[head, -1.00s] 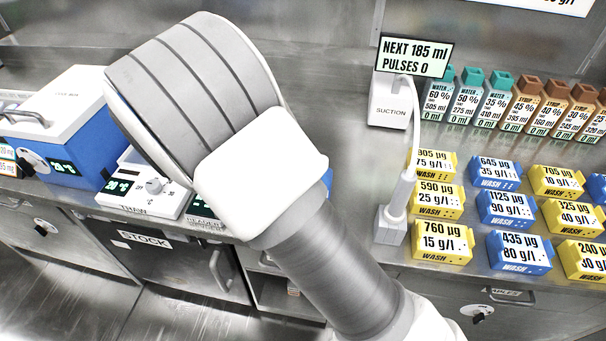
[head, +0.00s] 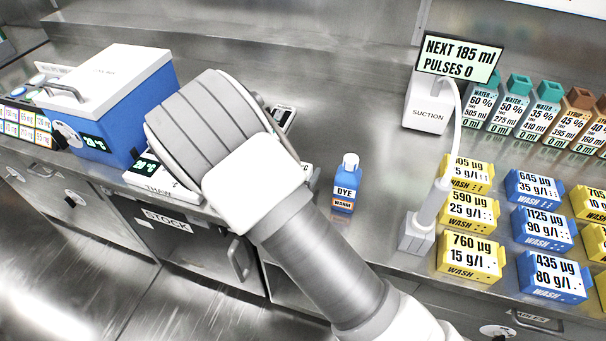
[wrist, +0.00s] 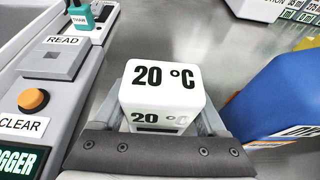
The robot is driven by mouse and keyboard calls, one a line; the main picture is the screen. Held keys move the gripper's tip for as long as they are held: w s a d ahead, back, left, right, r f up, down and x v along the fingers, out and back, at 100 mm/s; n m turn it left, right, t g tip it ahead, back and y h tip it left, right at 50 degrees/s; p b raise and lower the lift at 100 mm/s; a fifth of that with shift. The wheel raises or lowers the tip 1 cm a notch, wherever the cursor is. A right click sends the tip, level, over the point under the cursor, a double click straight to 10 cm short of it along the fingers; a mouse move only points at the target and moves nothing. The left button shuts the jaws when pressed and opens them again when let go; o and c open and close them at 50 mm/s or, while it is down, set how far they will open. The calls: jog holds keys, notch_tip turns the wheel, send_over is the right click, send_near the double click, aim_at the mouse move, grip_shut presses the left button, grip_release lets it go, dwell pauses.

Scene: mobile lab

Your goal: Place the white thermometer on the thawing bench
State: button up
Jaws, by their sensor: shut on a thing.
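The white thermometer (wrist: 162,97), a rounded block marked "20 °C", is between the grey fingers of my gripper (wrist: 163,108) in the wrist view. My gripper is shut on it. The unit labelled THAW (head: 150,186), white with a green display, stands at the bench's front left in the head view, partly covered by my arm. In the wrist view a grey logger (wrist: 62,60) with READ and CLEAR labels lies left of the thermometer. A teal piece marked THAW (wrist: 81,18) sits at its far end.
A blue dye bottle (head: 345,185) stands right of my arm, and it is close right of my gripper in the wrist view (wrist: 275,100). A blue box with white lid (head: 110,100) is at left. A suction unit (head: 428,108) and yellow and blue wash blocks (head: 470,258) are at right.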

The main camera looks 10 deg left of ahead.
jog(key=shift+f, duration=0.55)
jog(key=shift+f, duration=0.15)
jog(key=o, duration=1.3)
jog(key=shift+o, duration=0.2)
jog(key=shift+s+a+r, duration=0.1)
jog(key=shift+s+r, duration=0.15)
jog(key=v, duration=1.1)
jog(key=shift+s+p, duration=0.25)
jog(key=shift+p, duration=0.15)
